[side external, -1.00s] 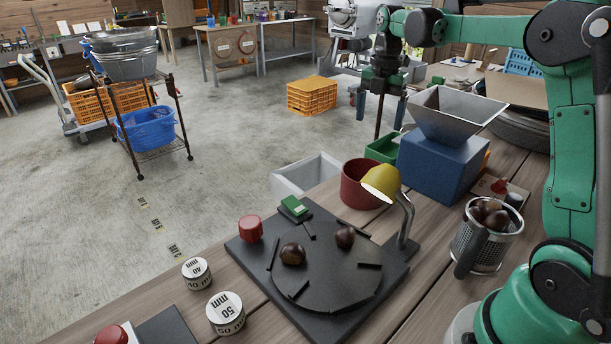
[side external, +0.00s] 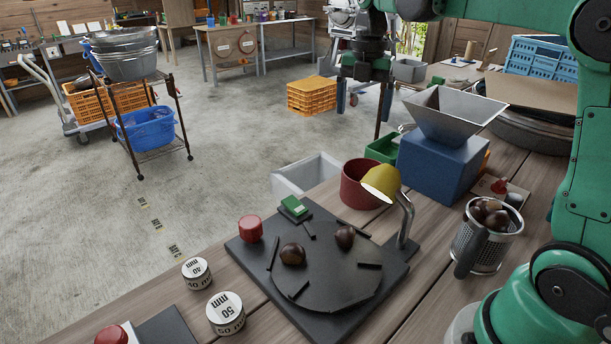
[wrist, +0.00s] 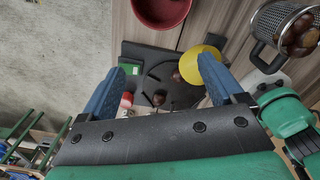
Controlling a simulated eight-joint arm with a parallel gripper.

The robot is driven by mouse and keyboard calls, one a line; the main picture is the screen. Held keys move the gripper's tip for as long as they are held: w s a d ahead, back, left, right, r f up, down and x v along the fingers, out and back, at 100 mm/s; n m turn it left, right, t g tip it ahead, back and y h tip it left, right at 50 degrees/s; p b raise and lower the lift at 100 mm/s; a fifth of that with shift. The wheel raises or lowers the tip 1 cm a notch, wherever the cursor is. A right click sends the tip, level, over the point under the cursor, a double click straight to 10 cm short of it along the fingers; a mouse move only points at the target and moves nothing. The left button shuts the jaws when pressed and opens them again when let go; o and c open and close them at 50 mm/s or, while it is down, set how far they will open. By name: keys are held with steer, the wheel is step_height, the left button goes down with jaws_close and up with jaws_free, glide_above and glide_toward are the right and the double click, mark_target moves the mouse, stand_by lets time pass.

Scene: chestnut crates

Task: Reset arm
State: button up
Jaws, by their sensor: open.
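My gripper (side external: 364,100) hangs open and empty in the air behind the bench objects in the side external view, its blue fingers pointing down. In the wrist view my gripper (wrist: 163,68) shows its two blue fingers spread wide with nothing held. Below it lies the black plate with a round disc (side external: 325,294), carrying two brown chestnuts, one left (side external: 293,254) and one right (side external: 345,237). The disc's plate (wrist: 135,48) and the chestnuts also show between the fingers in the wrist view.
A red pot (side external: 358,186), a yellow lamp (side external: 381,183), a blue box with a metal hopper (side external: 437,165) and a metal basket of chestnuts (side external: 480,245) stand on the bench. Two round 40 and 50 mm blocks (side external: 226,314) sit at front left. The air around the gripper looks free.

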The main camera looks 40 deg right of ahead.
steer(key=s+a+r+n, duration=0.3)
steer(key=s+a, duration=0.2)
steer(key=a, duration=0.5)
steer(key=n, duration=0.4)
glide_above(344, 285)
step_height(344, 285, down, 20)
steer(key=shift+r, duration=0.1)
